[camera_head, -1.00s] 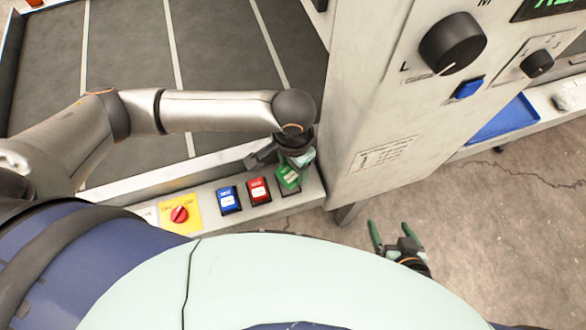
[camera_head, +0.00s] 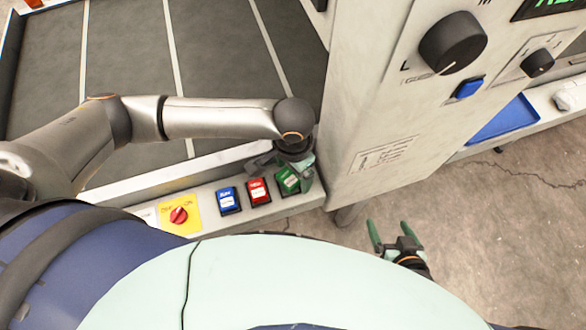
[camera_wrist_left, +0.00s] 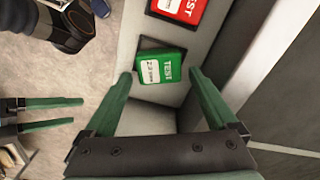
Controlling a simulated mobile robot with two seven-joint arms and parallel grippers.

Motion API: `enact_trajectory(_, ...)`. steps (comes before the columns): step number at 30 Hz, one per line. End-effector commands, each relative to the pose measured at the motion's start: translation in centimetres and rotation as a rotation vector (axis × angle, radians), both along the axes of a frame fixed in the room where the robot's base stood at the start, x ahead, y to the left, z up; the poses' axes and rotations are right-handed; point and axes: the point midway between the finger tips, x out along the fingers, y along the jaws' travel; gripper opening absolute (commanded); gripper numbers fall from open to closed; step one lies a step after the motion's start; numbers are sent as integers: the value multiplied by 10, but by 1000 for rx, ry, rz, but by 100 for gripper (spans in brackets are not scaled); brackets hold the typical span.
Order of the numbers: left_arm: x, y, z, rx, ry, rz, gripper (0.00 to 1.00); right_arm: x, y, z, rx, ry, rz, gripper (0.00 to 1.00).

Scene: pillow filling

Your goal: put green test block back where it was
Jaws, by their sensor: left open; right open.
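The green test block (camera_head: 287,181) sits at the right end of a row on the grey ledge, at a dark recess. In the left wrist view the green block (camera_wrist_left: 160,68) lies slightly turned against that recess (camera_wrist_left: 150,43), whose dark edge shows beside it. I cannot tell if it is fully seated. My left gripper (camera_head: 290,172) is over the block, open. In the left wrist view its fingertips (camera_wrist_left: 160,76) are apart, one on each side of the block's near end. My right gripper (camera_head: 389,224) is open and empty, low over the floor.
A red test block (camera_head: 258,191), a blue block (camera_head: 229,199) and a red knob on a yellow plate (camera_head: 180,214) line the ledge to the left. The machine's panel (camera_head: 385,110) rises close on the right. A conveyor (camera_head: 230,60) lies behind.

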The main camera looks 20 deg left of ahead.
Motion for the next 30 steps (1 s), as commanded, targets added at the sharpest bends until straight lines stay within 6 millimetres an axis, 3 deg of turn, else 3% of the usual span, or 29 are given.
enact_trajectory(5, 1, 0, 7, 0, -2, -1, 91, 0, 0, -2, -1, 0, -1, 91)
enact_trajectory(21, 0, -1, 111, -2, -1, 0, 91, -3, -6, 19, -7, -7, -11, 91)
enact_trajectory(30, 0, 0, 126, -1, 1, 0, 91, -3, -6, 20, -6, -5, -11, 91)
